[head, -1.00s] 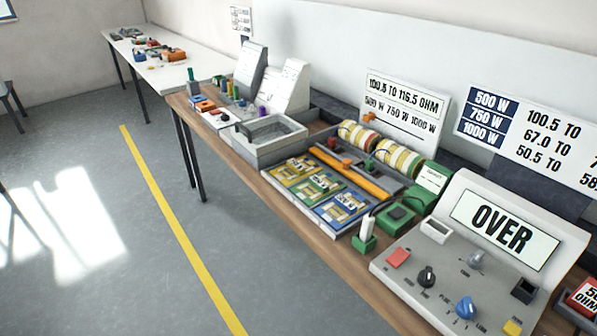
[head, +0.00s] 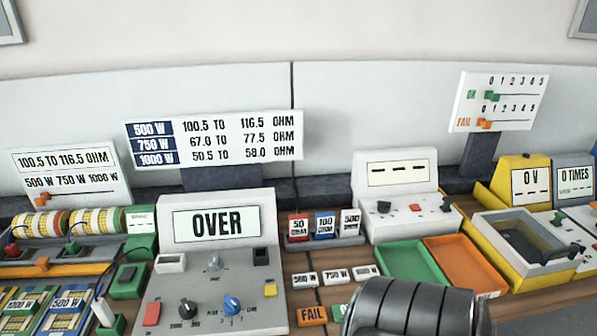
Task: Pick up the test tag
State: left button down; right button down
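I cannot tell for sure which piece is the test tag. Several small tags lie on the wooden bench in front of the red, blue and white ohm blocks. A white tag (head: 305,279) reads 500 W, a white tag (head: 337,275) reads 750 W, and a third white tag (head: 367,271) lies to their right. Nearer me are an orange tag (head: 312,314) reading FAIL and a green piece (head: 339,312), partly hidden behind a dark rounded part of my arm. Neither gripper's fingers show.
The grey meter console (head: 216,263) reading OVER stands left of the tags. The ohm blocks stand in a rack (head: 324,240) behind them. A green tray (head: 410,264) and an orange tray (head: 462,262) lie to the right, with a yellow-framed box (head: 525,250) beyond.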

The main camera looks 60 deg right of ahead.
aim_at(338, 311)
jog(key=z, duration=0.45)
jog(key=l+z, duration=0.1)
jog(key=z, duration=0.8)
jog(key=i+z, duration=0.1)
jog(key=z, duration=0.8)
jog(key=l+u, duration=0.1)
jog(key=u, duration=0.3)
jog(key=i+l, duration=0.05)
